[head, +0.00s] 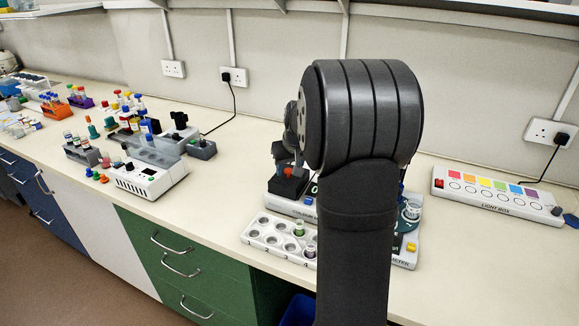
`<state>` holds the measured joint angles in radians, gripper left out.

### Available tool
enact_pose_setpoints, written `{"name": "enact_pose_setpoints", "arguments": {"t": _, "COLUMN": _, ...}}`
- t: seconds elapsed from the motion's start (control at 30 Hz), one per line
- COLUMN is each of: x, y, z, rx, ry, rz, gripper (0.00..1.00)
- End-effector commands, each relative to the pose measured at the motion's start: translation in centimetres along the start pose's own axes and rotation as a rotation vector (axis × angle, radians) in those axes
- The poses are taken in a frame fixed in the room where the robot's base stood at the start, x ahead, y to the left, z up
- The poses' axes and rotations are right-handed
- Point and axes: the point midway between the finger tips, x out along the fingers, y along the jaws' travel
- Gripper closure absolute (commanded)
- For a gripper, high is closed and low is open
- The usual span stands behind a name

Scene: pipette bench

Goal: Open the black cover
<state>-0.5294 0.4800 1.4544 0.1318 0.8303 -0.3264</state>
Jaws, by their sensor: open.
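A white instrument (292,207) stands on the bench, largely hidden behind my arm. A black block (288,184) with a red spot on top sits at its left end; it may be the black cover, but I cannot tell for sure. My gripper (284,156) shows only in part at the left edge of my arm, just above this black block. It is open, with nothing seen between its fingers. Whether it touches the block is hidden.
A white rack (282,239) with round wells lies in front of the instrument. A lightbox strip (497,194) lies at right. Another white device (148,176) and several bottles and racks stand at left. The bench between is clear.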

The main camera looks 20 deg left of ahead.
Motion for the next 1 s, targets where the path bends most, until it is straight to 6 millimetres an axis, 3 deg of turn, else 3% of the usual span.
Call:
{"name": "enact_pose_setpoints", "arguments": {"t": 0.03, "x": 0.0, "y": 0.0, "z": 0.0, "rx": 0.000, "ry": 0.000, "rz": 0.000, "gripper": 0.55}}
{"name": "enact_pose_setpoints", "arguments": {"t": 0.27, "x": 0.0, "y": 0.0, "z": 0.0, "rx": 0.000, "ry": 0.000, "rz": 0.000, "gripper": 1.00}}
{"name": "enact_pose_setpoints", "arguments": {"t": 0.57, "x": 0.4, "y": 0.9, "z": -0.9, "rx": 0.002, "ry": 0.000, "rz": 0.001, "gripper": 1.00}}
{"name": "enact_pose_setpoints", "arguments": {"t": 1.0, "x": 2.7, "y": 7.1, "z": -6.6, "rx": 0.001, "ry": 0.002, "rz": 0.001, "gripper": 1.00}}
